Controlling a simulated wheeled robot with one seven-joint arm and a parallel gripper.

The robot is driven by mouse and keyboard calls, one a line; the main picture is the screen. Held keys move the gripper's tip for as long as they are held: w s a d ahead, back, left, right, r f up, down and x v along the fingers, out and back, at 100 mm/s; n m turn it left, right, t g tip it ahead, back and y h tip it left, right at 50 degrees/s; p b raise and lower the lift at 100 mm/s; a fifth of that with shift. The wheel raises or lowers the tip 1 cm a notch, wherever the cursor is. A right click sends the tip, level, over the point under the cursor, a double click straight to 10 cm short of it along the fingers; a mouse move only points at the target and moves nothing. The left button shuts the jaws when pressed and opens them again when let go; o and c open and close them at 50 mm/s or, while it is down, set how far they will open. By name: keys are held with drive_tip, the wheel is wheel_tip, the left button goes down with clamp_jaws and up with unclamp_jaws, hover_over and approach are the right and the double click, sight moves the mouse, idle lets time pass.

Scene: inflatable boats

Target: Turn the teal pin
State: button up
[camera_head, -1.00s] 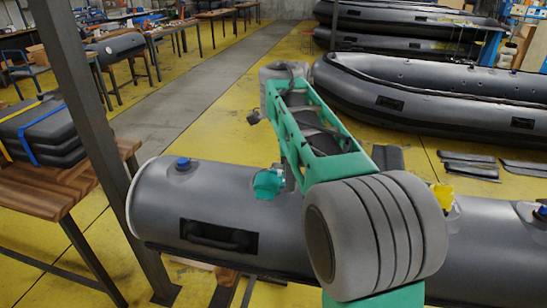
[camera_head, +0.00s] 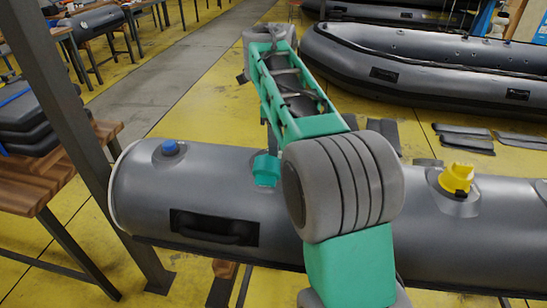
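The teal pin (camera_head: 266,169) stands on a valve patch on top of the grey inflatable tube (camera_head: 140,205), left of the middle of the picture. Its right edge lies close to my arm's large grey joint in the picture. My arm rises from the bottom and stretches away over the tube, to the right of the pin. Its far end bends down behind the teal link. My gripper's fingers cannot be made out; they are hidden behind the arm.
A yellow pin (camera_head: 456,179) stands on the tube to the right, and a blue cap (camera_head: 170,147) to the left. A dark metal post (camera_head: 75,120) and a wooden table (camera_head: 35,190) are at the left. Large boats (camera_head: 440,70) lie behind on the yellow floor.

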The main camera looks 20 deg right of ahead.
drive_tip(key=shift+f+b, duration=0.45)
drive_tip(key=shift+f, duration=0.5)
drive_tip(key=shift+a, duration=0.1)
clamp_jaws()
